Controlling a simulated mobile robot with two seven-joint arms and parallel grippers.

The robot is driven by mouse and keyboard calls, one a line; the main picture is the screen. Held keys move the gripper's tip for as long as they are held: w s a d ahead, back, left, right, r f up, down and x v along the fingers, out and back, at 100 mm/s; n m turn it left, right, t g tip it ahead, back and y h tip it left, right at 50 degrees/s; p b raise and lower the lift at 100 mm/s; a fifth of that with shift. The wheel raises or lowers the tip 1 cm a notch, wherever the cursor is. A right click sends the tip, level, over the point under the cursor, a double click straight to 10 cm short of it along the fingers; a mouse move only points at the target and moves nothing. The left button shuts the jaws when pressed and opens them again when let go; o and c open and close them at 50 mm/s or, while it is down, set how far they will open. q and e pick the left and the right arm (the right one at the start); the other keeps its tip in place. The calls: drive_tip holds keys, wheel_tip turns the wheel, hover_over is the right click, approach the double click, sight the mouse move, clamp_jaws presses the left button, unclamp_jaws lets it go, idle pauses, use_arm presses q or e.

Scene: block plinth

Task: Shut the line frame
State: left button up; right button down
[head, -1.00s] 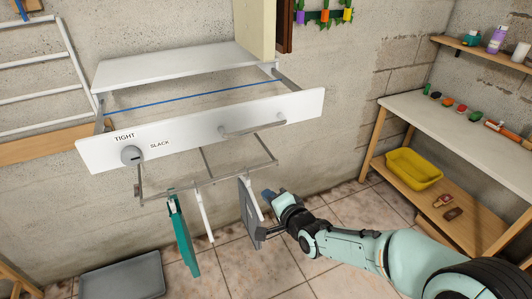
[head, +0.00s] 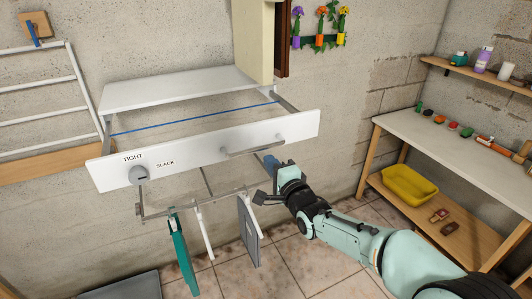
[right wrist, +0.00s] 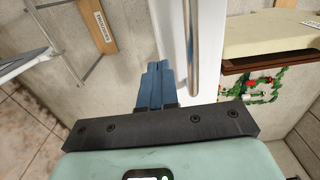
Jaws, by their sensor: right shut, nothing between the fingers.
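The line frame's white front panel (head: 205,158) stands pulled out from its white wall shelf (head: 180,90), with a blue line (head: 190,116) stretched across the open gap. The panel carries a round knob (head: 138,175) between the words TIGHT and SLACK, and a grey bar handle (head: 252,147). My right gripper (head: 269,163) is just below and in front of the handle's right part. In the right wrist view its blue fingers (right wrist: 154,78) are shut and empty, beside the handle bar (right wrist: 190,50) and the panel (right wrist: 208,50). My left gripper is not in view.
A teal item (head: 182,255) and a grey flat item (head: 249,232) hang from a rail below the frame. A workbench (head: 440,150) with a yellow tub (head: 410,186) stands at the right. A grey tray (head: 125,287) is on the floor.

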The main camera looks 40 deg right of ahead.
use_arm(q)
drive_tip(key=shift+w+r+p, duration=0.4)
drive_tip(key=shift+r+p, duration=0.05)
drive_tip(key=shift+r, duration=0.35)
use_arm(e)
drive_tip(key=x, duration=0.3)
drive_tip(key=shift+w, duration=0.25)
drive_tip(key=shift+d, duration=0.1)
